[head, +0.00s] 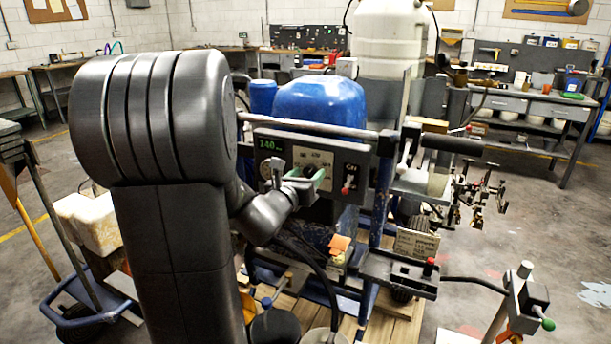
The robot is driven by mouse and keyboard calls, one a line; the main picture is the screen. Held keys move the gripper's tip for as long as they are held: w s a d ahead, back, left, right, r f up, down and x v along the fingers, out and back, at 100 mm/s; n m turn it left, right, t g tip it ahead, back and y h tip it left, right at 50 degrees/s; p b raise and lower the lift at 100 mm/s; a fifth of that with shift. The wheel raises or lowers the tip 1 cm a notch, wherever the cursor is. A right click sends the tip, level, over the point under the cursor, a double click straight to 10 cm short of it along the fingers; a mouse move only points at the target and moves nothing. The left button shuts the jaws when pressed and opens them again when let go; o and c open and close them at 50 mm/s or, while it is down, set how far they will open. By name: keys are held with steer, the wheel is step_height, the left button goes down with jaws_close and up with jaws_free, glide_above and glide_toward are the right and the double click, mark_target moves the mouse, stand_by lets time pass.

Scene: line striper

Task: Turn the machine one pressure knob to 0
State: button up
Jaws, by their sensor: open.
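The line striper's control panel (345,160) faces me near the middle of the head view. At its upper left a small display (268,143) glows green and seems to read 140. A pale dial plate (314,158) with small markings sits in the middle of the panel. My gripper (298,176) is open in front of this plate, at its lower part. The gripper covers part of the plate, so the pressure knob and its setting cannot be made out. I cannot tell whether the fingers touch the knob.
A red-tipped switch (346,188) is right of the dial. A handlebar (310,127) crosses above the panel, with a dark grip (452,144) at right. A blue tank (320,98) stands behind. A lever post with a green knob (548,324) stands at lower right.

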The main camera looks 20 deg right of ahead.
steer(key=shift+c, duration=0.4)
steer(key=c, duration=0.9)
